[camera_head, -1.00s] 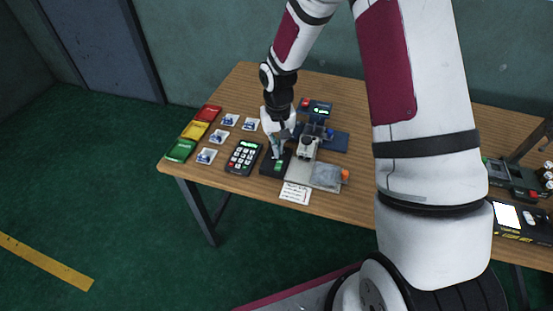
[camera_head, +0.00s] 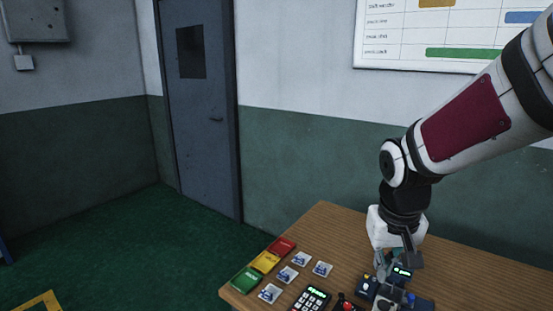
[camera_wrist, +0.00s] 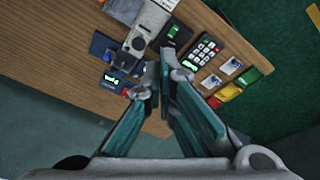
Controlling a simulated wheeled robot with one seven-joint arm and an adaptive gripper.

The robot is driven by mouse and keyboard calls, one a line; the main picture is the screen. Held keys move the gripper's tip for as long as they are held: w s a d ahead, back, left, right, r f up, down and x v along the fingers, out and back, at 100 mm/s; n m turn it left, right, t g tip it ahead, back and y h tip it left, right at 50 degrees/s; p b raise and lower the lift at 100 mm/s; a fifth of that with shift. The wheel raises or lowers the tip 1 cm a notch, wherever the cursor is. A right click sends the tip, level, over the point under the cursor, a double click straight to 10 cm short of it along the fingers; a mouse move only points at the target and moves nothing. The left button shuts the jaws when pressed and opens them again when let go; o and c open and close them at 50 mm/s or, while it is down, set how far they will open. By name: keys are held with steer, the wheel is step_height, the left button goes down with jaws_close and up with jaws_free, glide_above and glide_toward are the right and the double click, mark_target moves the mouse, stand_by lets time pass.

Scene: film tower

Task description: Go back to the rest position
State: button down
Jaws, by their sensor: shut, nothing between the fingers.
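My gripper (camera_head: 398,262) is shut and empty.
Several small cards (camera_head: 270,293) lie beside red (camera_head: 282,246), yellow (camera_head: 265,262) and green (camera_head: 246,280) trays. Open floor lies left.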

steer(key=s+r+t, duration=0.1)
steer(key=s+r, duration=0.3)
steer(key=s, duration=0.4)
steer(key=s+a+r+t+y, duration=0.1)
steer(key=s+r, duration=0.3)
steer(key=s, duration=0.5)
steer(key=shift+r+n+t, duration=0.3)
steer(key=shift+r, duration=0.05)
